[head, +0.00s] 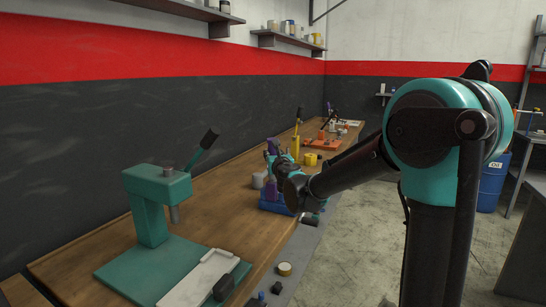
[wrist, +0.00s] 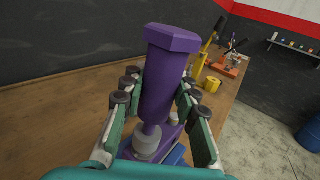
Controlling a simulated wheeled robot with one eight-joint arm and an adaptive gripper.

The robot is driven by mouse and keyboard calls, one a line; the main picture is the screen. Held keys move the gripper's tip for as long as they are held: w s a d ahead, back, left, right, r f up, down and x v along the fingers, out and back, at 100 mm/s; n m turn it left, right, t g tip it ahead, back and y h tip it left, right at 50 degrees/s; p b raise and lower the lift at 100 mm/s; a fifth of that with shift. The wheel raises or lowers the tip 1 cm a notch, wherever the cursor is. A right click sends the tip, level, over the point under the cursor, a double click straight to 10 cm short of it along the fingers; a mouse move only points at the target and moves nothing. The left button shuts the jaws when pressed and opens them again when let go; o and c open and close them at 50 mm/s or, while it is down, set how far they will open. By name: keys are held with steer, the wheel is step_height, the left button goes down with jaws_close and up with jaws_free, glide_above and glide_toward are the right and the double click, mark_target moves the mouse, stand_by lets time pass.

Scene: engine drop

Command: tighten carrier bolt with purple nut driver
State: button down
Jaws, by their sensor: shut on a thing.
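The purple nut driver (wrist: 167,65) stands nearly upright in the middle of the wrist view, its wide head on top. My gripper (wrist: 158,85) is shut on it, with the green-sided fingers on both sides. In the head view, my gripper (head: 283,165) is over the blue fixture (head: 272,206) on the bench. Below the driver is a grey round part (wrist: 147,145) beside a purple base (wrist: 170,137). The driver's lower tip and the carrier bolt cannot be made out clearly, so I cannot tell whether they touch.
A green press (head: 157,195) with a black-handled lever stands at the bench's near end, with a white tray (head: 201,282) beside it. A yellow part (head: 310,159) and an orange tool (head: 326,140) are farther along. The wooden bench (head: 215,205) is bare between press and fixture.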

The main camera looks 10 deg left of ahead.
steer(key=shift+r, duration=3)
